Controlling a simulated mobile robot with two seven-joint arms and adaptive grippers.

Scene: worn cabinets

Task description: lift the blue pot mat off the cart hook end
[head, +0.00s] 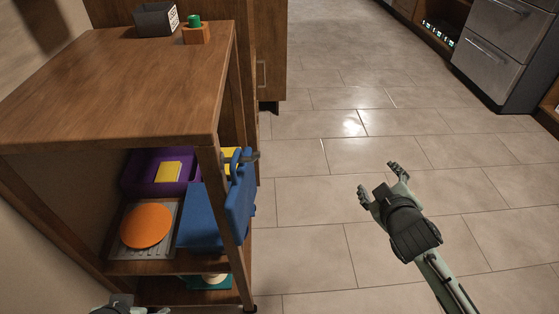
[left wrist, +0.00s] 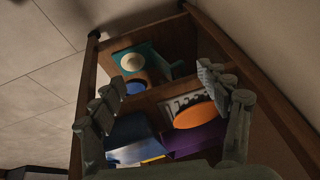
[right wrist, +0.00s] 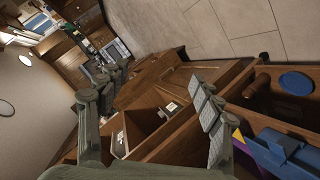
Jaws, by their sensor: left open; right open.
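The blue pot mat (head: 240,198) hangs upright at the right end of the wooden cart (head: 110,80), beside the corner post. A dark hook (head: 243,157) shows at its top, with a blue loop at it. A blue shape at the lower right edge of the right wrist view (right wrist: 285,150) looks like the mat. My right gripper (head: 380,180) is open and empty over the floor, well right of the mat. My left gripper (left wrist: 167,85) is open and empty, facing the cart's shelves; only its tip shows at the bottom of the head view.
On the cart's shelf are a purple bin (head: 135,172), an orange disc (head: 146,226) on a grey tray, and a blue bin (head: 198,215). The floor to the right is clear.

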